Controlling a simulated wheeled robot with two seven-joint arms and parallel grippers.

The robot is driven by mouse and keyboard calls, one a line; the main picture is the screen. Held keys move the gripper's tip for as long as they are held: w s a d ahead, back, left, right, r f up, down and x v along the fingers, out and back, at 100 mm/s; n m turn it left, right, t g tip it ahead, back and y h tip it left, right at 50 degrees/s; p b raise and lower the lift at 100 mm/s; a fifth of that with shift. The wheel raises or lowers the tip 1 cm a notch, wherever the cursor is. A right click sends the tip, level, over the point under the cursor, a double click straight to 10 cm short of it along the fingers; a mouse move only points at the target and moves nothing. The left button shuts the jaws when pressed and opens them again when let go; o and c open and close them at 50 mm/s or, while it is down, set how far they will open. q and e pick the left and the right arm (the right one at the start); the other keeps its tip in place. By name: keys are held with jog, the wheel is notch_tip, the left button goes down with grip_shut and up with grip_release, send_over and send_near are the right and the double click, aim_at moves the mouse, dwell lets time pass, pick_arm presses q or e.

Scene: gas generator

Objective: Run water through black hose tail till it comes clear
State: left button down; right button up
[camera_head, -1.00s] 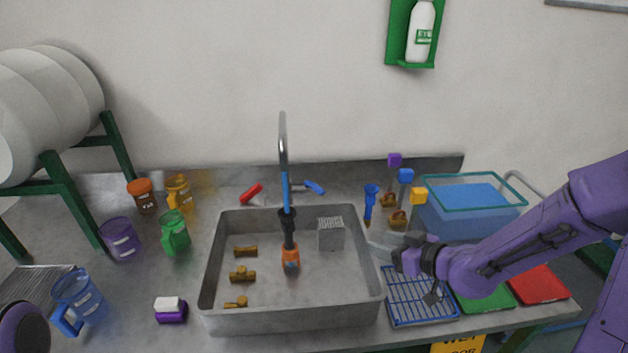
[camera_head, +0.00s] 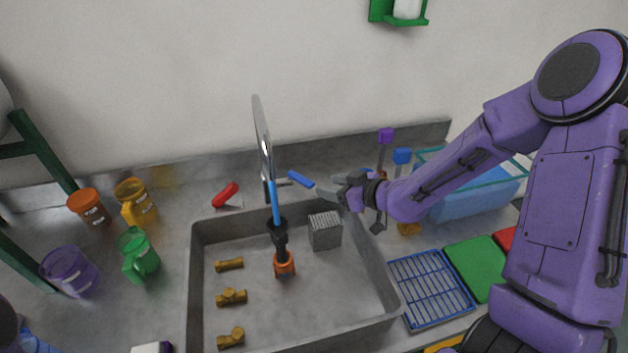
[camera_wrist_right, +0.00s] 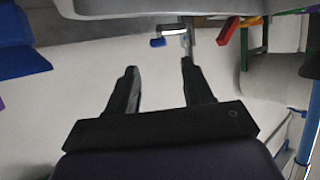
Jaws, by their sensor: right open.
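The tap spout (camera_head: 262,125) rises behind the steel sink (camera_head: 197,270). A straight blue column (camera_head: 275,200) runs from it down to the black hose tail (camera_head: 279,240), which stands upright with an orange end (camera_head: 284,264). I cannot tell if the blue column is water or tube, nor its clarity. The tap's blue lever (camera_head: 300,179) and red lever (camera_head: 226,194) lie behind the sink. My right gripper (camera_head: 326,188) is open and empty, just right of the blue lever. In the right wrist view, the blue lever (camera_wrist_right: 158,42) is ahead of the open fingers (camera_wrist_right: 158,75). My left gripper is out of view.
Several brass fittings (camera_head: 232,297) and a grey block (camera_head: 324,231) sit in the sink. Orange (camera_head: 88,206), yellow, green (camera_head: 139,256) and purple (camera_head: 68,271) vessels stand left. A blue rack (camera_head: 430,288), green mat (camera_head: 476,266) and teal-rimmed tank (camera_head: 480,200) are right.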

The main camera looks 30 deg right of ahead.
aim_at(307, 182)
jog(key=x, duration=0.6)
jog(key=shift+d+f, duration=0.1)
jog(key=shift+d, duration=0.05)
jog(key=shift+w+f, duration=0.1)
jog(key=shift+w, duration=0.2)
jog(key=shift+s, duration=0.1)
